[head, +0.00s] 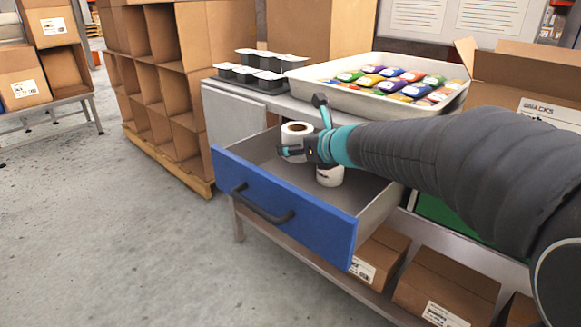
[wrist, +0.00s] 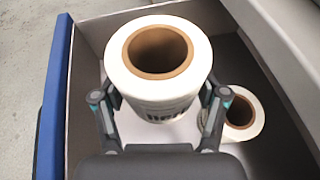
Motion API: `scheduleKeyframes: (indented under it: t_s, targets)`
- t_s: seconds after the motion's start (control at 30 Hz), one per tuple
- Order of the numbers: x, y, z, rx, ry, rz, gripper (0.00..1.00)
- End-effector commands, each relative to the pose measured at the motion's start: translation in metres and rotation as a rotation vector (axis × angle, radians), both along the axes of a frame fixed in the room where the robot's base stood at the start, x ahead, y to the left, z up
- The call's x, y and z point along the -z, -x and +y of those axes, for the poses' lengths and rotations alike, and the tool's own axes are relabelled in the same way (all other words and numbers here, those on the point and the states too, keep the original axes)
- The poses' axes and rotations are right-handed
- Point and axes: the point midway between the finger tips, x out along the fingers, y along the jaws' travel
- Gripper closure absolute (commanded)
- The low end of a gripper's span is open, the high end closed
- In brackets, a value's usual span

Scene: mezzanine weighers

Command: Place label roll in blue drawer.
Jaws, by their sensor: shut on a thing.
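The blue drawer (head: 283,212) is pulled open, its blue front facing lower left; that front also shows along the left edge of the wrist view (wrist: 52,95). My gripper (head: 291,151) is over the drawer, shut on a white label roll (head: 297,129) with a brown core. In the wrist view the held roll (wrist: 120,78) stands upright between the two fingers (wrist: 158,108) and looks larger and nearer than the second roll. A second label roll (head: 329,176) stands on the drawer floor below my wrist; it also shows at the right in the wrist view (wrist: 256,121), partly hidden.
A white tray (head: 335,98) of colourful packets and a black tray of cups (head: 262,80) stand on the table above the drawer. Open cartons (head: 513,85) are at the right. Boxes (head: 447,283) sit on the lower shelf. The drawer's left part has bare floor.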

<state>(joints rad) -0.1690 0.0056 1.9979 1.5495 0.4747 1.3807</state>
Motion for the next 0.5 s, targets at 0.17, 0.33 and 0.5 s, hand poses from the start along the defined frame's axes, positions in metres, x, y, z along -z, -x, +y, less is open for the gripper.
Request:
scheduleKeyframes:
  t_s: [0.17, 0.33, 0.5]
  targets:
    - [0.023, -0.023, 0.030, -0.003, -0.001, 0.003, 0.69]
    - [0.041, -0.043, 0.054, -0.002, 0.001, 0.002, 0.69]
    - [0.051, -0.055, 0.065, 0.001, -0.001, 0.000, 0.69]
